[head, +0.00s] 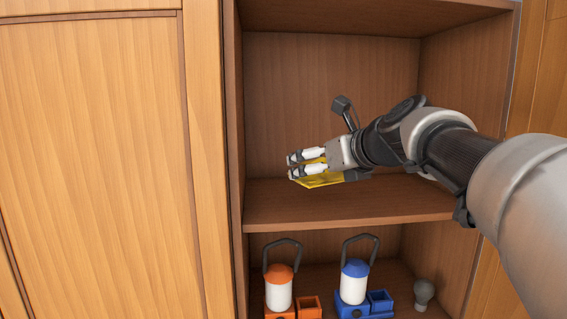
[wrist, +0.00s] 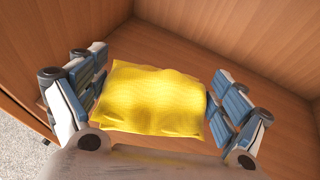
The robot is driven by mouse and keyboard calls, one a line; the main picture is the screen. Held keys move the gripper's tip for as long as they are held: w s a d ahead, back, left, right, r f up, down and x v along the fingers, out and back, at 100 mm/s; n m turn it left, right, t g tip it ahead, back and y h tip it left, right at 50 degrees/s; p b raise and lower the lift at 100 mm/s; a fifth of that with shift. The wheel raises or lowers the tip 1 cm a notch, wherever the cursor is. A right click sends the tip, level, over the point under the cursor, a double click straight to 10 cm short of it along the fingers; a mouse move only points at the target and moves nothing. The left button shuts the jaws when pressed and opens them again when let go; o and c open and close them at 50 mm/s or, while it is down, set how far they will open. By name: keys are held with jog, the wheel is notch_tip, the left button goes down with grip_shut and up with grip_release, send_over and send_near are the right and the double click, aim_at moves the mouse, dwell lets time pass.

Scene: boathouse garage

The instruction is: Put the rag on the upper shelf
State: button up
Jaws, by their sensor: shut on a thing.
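The yellow rag (wrist: 152,97) is between the two fingers of my gripper (wrist: 155,103) in the wrist view, touching both sides. In the head view my gripper (head: 307,163) is inside the upper compartment, and the rag (head: 320,181) shows below and behind its fingers. The upper shelf (head: 345,209) is a brown wooden board, bare apart from my gripper and the rag. The rag is just over the shelf board; whether it touches the board cannot be told. Part of the rag is hidden by the fingers in the head view.
On the lower shelf stand an orange lantern (head: 279,286) and a blue lantern (head: 354,281), each with a small open box beside it, and a grey bulb-shaped thing (head: 424,292). A closed wooden door panel (head: 95,150) is at left. The upper shelf is clear around my gripper.

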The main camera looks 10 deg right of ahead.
aim_at(318, 210)
jog(key=shift+s+r, duration=0.15)
jog(key=shift+s, duration=0.4)
jog(key=shift+w+f, duration=0.5)
jog(key=shift+f, duration=0.05)
jog(key=shift+w+f+b, duration=0.1)
jog(key=shift+f+b, duration=0.2)
jog(key=shift+b, duration=0.2)
jog(key=shift+s+f+b, duration=0.35)
jog(key=shift+f+b, duration=0.3)
jog(key=shift+f, duration=0.05)
jog(key=shift+w+f+b, duration=0.25)
jog(key=shift+f+b, duration=0.45)
jog(key=shift+f, duration=0.4)
jog(key=shift+s, duration=0.1)
jog(key=shift+s+r, duration=0.1)
jog(key=shift+f+b, duration=0.45)
jog(key=shift+f, duration=0.35)
